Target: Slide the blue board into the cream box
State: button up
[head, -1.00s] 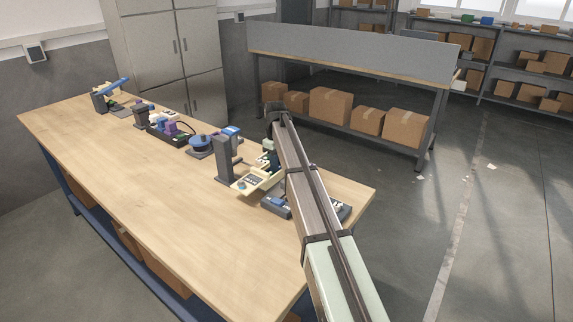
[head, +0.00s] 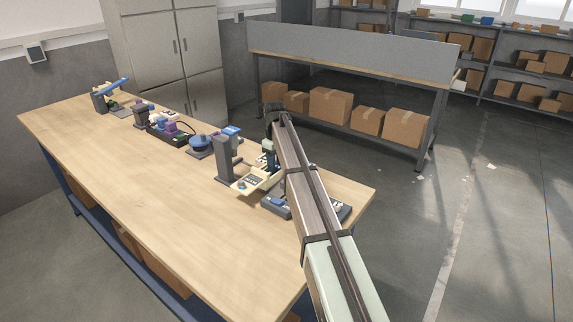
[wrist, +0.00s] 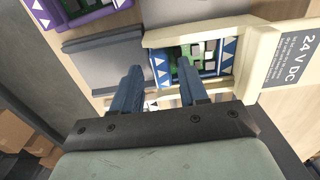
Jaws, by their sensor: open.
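Contact is unclear. In the head view the cream box (head: 243,187) shows by the dark post, with my gripper (head: 270,166) close beside it.
A dark grey post (head: 228,160) stands left of the cream box. A dark base (head: 275,205) lies in front. A blue round item (head: 200,146) and a rack of coloured parts (head: 170,132) stand farther back. The table's (head: 150,190) near left side is clear.

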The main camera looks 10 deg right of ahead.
jog(key=shift+r, duration=3)
